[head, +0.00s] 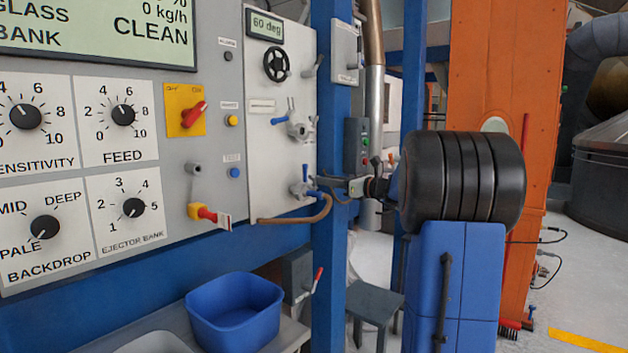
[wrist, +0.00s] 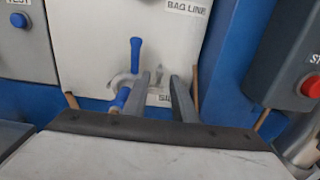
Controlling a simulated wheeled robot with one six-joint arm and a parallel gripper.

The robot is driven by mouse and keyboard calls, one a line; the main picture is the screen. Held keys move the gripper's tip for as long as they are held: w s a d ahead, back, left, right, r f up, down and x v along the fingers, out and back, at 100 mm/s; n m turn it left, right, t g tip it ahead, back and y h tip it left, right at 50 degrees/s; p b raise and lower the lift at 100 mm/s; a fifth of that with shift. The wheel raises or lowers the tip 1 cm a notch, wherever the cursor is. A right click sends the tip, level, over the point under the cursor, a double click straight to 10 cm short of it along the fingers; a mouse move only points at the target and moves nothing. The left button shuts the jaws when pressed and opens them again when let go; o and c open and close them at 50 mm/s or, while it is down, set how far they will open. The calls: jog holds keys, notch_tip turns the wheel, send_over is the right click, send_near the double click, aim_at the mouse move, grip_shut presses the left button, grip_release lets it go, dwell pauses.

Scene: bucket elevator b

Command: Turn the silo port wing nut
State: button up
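The lower port fitting (head: 299,189) is a pale grey metal fitting low on the white panel, with blue handles and a brown hose below it. In the wrist view its grey body (wrist: 122,81) is left of my fingers, with one blue handle (wrist: 136,52) pointing up. My gripper (wrist: 161,80) is open, its two grey fingers apart and pointing at the panel. A small grey part shows between the fingertips; I cannot tell whether it is the wing nut or whether it is touched. In the head view my gripper (head: 334,186) is just right of the fitting.
A similar upper fitting (head: 300,128) and a black handwheel (head: 276,65) are above on the panel. A blue post (head: 331,250) stands right beside the panel. A grey box with a red button (wrist: 311,87) is at right. A blue tub (head: 234,315) stands below.

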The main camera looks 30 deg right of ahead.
aim_at(314, 181)
jog(key=shift+x, duration=3.1)
jog(key=shift+c, duration=0.6)
grip_shut()
